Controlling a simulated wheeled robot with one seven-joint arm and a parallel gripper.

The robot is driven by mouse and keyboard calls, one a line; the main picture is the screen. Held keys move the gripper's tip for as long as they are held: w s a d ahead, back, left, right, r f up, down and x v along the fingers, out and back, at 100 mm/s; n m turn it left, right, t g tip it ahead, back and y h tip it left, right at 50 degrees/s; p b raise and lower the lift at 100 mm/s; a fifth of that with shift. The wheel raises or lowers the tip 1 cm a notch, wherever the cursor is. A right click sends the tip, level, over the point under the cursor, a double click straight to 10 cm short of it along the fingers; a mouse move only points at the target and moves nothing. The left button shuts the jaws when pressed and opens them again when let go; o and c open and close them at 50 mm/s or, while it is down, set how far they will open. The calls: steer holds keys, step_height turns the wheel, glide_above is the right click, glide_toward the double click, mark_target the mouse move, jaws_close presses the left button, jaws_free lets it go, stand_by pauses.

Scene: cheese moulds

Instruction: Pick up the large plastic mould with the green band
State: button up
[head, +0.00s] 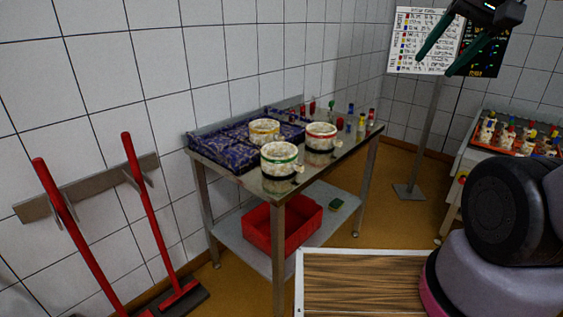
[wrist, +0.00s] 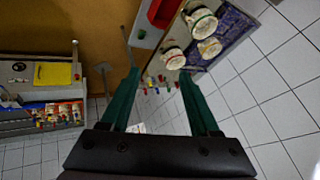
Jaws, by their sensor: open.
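The large white mould with the green band (head: 280,162) stands upright at the front of the steel table, with a small knob on its right side. A red-banded mould (head: 321,139) stands behind it to the right, and a yellow-banded mould (head: 264,133) behind it to the left. My gripper (head: 434,67) is open and empty, high at the right of the head view, well away from the moulds. In the wrist view, the green-banded mould (wrist: 201,21) appears beyond the fingertips (wrist: 159,72), at the upper right; its band is hard to make out there.
A purple patterned cloth (head: 222,150) covers the table's left part. Small coloured bottles (head: 361,127) stand along the right end. A red bin (head: 303,218) sits on the lower shelf. A sign stand (head: 431,135) rises behind. Red-handled tools (head: 145,200) hang left.

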mark_target(303, 168)
steer(key=w+a+f+m+g+y, duration=0.45)
steer(key=w+a+f+m, duration=0.35)
steer(key=m, duration=0.4)
steer(key=w+a+f+m+g+y, duration=0.4)
steer(key=w+a+f+m+y, duration=0.25)
steer(key=f+m, duration=0.5)
steer(key=w+a+f+m+t+y, duration=0.1)
steer(key=w+f+m+t, duration=0.5)
steer(key=f+m, duration=0.85)
steer(key=w+a+f+m+t, duration=0.1)
steer(key=w+f+m+t, duration=0.65)
steer(key=m, duration=1.15)
steer(key=shift+g, duration=0.6)
steer(key=x, duration=0.3)
steer(key=f+x, duration=0.1)
steer(key=x, duration=0.1)
steer(key=s+x, duration=0.1)
steer(key=x, duration=0.2)
steer(key=shift+w+a+f, duration=0.2)
steer(key=shift+a, duration=0.4)
jaws_close()
